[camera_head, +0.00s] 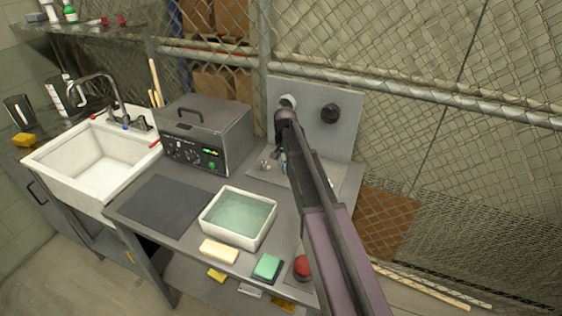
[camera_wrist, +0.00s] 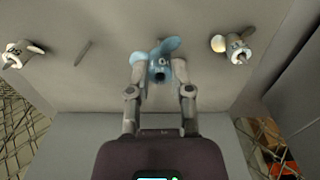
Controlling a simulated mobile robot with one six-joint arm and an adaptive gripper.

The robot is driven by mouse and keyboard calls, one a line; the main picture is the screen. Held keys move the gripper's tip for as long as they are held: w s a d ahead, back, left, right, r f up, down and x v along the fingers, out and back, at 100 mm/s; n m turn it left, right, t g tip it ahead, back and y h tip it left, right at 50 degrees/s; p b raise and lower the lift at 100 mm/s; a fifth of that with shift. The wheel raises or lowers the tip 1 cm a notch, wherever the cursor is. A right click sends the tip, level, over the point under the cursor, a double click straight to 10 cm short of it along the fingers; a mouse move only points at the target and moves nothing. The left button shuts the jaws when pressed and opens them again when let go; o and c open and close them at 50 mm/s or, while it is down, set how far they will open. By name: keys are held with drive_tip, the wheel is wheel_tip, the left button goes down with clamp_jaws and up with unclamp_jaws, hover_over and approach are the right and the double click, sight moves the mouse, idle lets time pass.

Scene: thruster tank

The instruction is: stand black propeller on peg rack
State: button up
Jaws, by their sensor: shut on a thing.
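My gripper (camera_wrist: 160,75) is shut on a light blue propeller (camera_wrist: 163,58), gripping its hub over a flat grey surface. I cannot tell whether this propeller sits on a peg. A bare, thin peg (camera_wrist: 83,53) stands left of the blue propeller in the wrist view. Pale propellers stand at the left (camera_wrist: 18,54) and right (camera_wrist: 236,48). No plainly black propeller shows; a dark round part (camera_head: 330,114) is on the upright grey panel (camera_head: 350,95).
A pale round part (camera_head: 288,101) is also on the panel. Left of the rack stands a grey machine (camera_head: 205,135). In front are a water basin (camera_head: 240,240), a dark mat (camera_head: 163,205), sponges and a red button (camera_head: 303,267). A wire fence (camera_head: 450,60) is behind.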

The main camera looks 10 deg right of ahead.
drive_tip(key=shift+f+b, duration=1.35)
idle(2.0)
drive_tip(key=o, duration=0.8)
drive_tip(key=shift+o, duration=0.2)
drive_tip(key=shift+r, duration=0.1)
drive_tip(key=shift+r+p, duration=3.9)
drive_tip(key=shift+p, duration=0.1)
drive_tip(key=shift+s, duration=0.1)
drive_tip(key=s+n, duration=0.6)
drive_tip(key=s, duration=2.1)
drive_tip(key=shift+a+r, duration=0.1)
